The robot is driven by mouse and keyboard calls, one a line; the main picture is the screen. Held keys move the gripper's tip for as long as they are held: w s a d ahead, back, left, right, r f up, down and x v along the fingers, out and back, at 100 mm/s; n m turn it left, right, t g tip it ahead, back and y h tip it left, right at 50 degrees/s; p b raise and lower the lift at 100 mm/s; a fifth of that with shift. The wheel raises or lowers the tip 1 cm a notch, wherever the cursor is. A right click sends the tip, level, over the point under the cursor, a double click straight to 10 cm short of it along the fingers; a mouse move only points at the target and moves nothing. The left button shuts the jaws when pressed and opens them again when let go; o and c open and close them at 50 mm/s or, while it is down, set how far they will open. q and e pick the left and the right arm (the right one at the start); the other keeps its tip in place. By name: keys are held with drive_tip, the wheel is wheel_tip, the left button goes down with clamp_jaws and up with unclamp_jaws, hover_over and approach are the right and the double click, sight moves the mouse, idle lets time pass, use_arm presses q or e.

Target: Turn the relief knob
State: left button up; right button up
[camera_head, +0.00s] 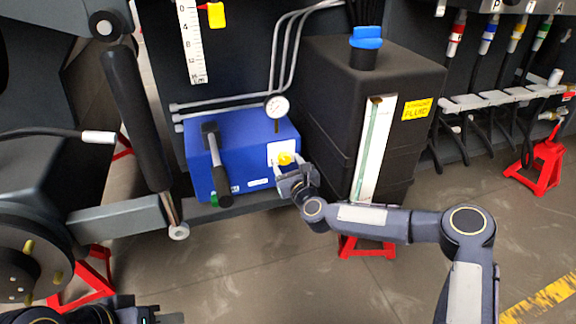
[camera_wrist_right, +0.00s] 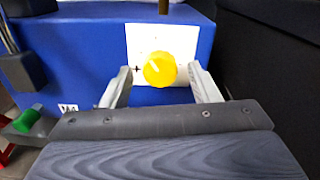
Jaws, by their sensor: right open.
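The relief knob (camera_head: 285,158) is yellow and round, on a white plate on the front of the blue box. In the right wrist view the knob (camera_wrist_right: 160,69) has a pale pointer line and a plus mark to its left. My right gripper (camera_head: 288,163) is open, with one finger on each side of the knob and a visible gap between each finger and it. The white plate (camera_wrist_right: 145,40) shows behind. A dark part of my left arm shows at the bottom left of the head view; its jaws cannot be made out.
The blue box (camera_head: 240,150) carries a black lever (camera_head: 216,165) left of the knob and a pressure gauge (camera_head: 277,106) above. A black tank (camera_head: 330,110) with a blue cap stands close on the right. Grey pipes run above the box. Floor in front is open.

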drive_tip(key=c, duration=1)
drive_tip(key=shift+o, duration=0.2)
drive_tip(key=shift+n, duration=0.4)
drive_tip(key=n+b, duration=0.2)
drive_tip(key=n, duration=0.1)
drive_tip(key=shift+f+n, duration=0.1)
drive_tip(key=shift+n, duration=0.2)
drive_tip(key=n+b, duration=0.1)
drive_tip(key=n, duration=0.4)
drive_tip(key=shift+b, duration=0.4)
drive_tip(key=n+b, duration=0.1)
drive_tip(key=n, duration=0.3)
drive_tip(key=shift+a+n, duration=0.15)
drive_tip(key=shift+n, duration=0.25)
drive_tip(key=n+b, duration=0.1)
drive_tip(key=n, duration=0.4)
drive_tip(key=shift+h, duration=0.4)
drive_tip(key=shift+n, duration=0.3)
